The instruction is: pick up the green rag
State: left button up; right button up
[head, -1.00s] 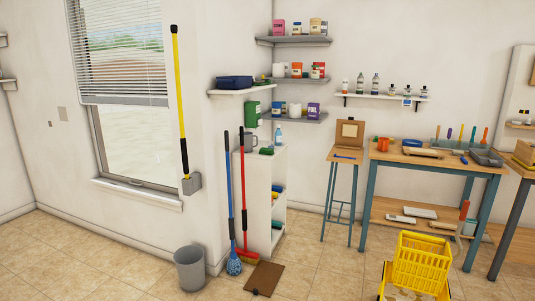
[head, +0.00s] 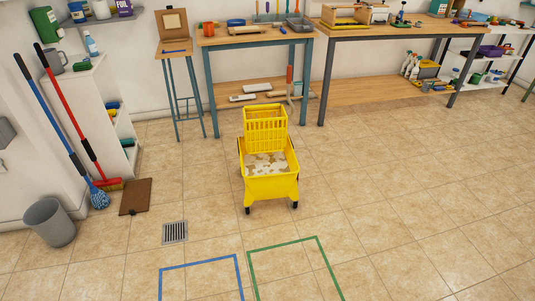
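I cannot make out a green rag for certain. A small flat green item (head: 82,66) lies on top of the white cabinet at the left, and another green item (head: 128,143) sits on a lower shelf of it. Both are too small to tell whether they are cloth. Neither of my grippers is in view.
A yellow mop bucket with wringer (head: 270,183) stands mid-floor, holding murky water. A blue mop (head: 58,115), a red broom (head: 73,118) and a grey bin (head: 49,222) are at the left. Workbenches (head: 255,38) line the back. Blue and green taped outlines (head: 282,244) mark open floor in front.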

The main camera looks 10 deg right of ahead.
aim_at(87, 65)
jog(key=i+j+u, duration=0.2)
jog(key=i, duration=0.7)
jog(key=i+j+u, duration=0.2)
jog(key=i, duration=0.7)
jog(key=i+l+u, duration=0.1)
jog(key=i, duration=0.3)
jog(key=i+l+u, duration=0.1)
jog(key=i, duration=0.35)
jog(key=i+l, duration=0.2)
jog(key=i, duration=0.2)
jog(key=i+l+u, duration=0.15)
jog(key=i, duration=0.3)
